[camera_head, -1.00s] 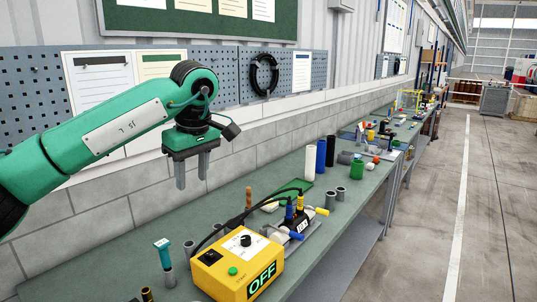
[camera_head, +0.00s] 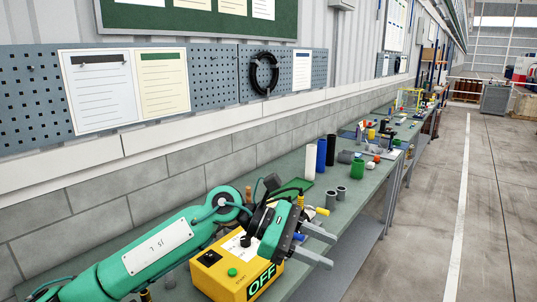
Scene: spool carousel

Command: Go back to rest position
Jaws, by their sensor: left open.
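My left arm comes in from the lower left, low over the green workbench (camera_head: 345,212). My left gripper (camera_head: 331,251) points to the right, with its two grey fingers apart and nothing between them. It is in front of the yellow control box (camera_head: 232,272), which has a green button and an "OFF" display. The arm and gripper hide part of the box's top and the items behind it. My right gripper is not in view.
White (camera_head: 310,162), blue (camera_head: 321,155) and black (camera_head: 331,150) cylinders stand behind the gripper. A green cup (camera_head: 357,169) and grey cups (camera_head: 341,193) stand farther along. A pegboard wall (camera_head: 215,78) borders the bench. The floor (camera_head: 430,230) at right is clear.

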